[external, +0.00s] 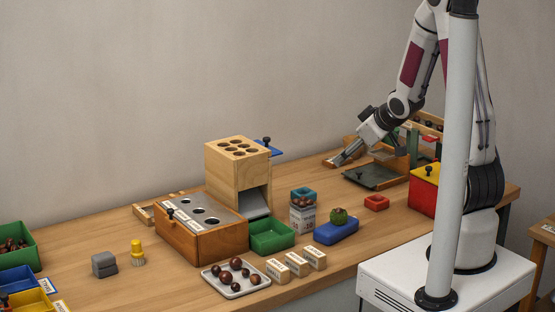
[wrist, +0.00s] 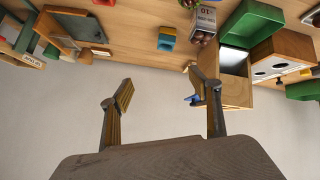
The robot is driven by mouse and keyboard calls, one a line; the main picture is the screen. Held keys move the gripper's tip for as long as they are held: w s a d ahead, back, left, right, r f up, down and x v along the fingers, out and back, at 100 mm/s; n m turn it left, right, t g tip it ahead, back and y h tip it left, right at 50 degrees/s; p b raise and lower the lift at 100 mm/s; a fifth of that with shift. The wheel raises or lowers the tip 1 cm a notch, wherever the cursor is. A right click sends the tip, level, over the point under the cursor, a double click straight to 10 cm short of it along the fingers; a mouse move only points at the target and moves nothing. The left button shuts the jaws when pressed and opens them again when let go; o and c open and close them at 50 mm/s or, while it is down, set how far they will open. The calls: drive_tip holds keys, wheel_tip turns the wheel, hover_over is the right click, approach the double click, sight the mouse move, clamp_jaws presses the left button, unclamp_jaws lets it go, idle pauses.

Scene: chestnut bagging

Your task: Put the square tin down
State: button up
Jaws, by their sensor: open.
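A small grey-white square tin with dark print (external: 302,218) stands upright on the table, right of the green tray.
A wooden block with holes (external: 238,150), a green tray (external: 272,237) and a wooden box with a metal top (external: 205,215) stand left of the tin. A blue block (external: 336,232) with a green ball is beside it. A red square piece (external: 376,202) lies to the right.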

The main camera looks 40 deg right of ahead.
wheel_tip(320, 180, down, 7)
drive_tip(key=w+a+n+t+y, duration=0.1)
drive_tip(key=w+a+y, duration=0.1)
drive_tip(key=t+y, duration=0.1)
drive_tip(key=y, duration=0.1)
hover_over(334, 215)
drive_tip(key=w+d, duration=0.1)
drive_tip(key=w, duration=0.1)
drive_tip(key=f, duration=0.4)
drive_tip(key=shift+s+d+f, duration=0.2)
drive_tip(key=shift+s+f, duration=0.05)
drive_tip(key=shift+f, duration=0.15)
drive_tip(key=shift+s+a+f+t+y, duration=0.35)
drive_tip(key=shift+f+t+y, duration=0.15)
drive_tip(key=shift+s+a+f+m+t, duration=0.3)
drive_tip(key=shift+s+m, duration=0.1)
drive_tip(key=shift+x, duration=1.35)
drive_tip(key=shift+a, duration=0.1)
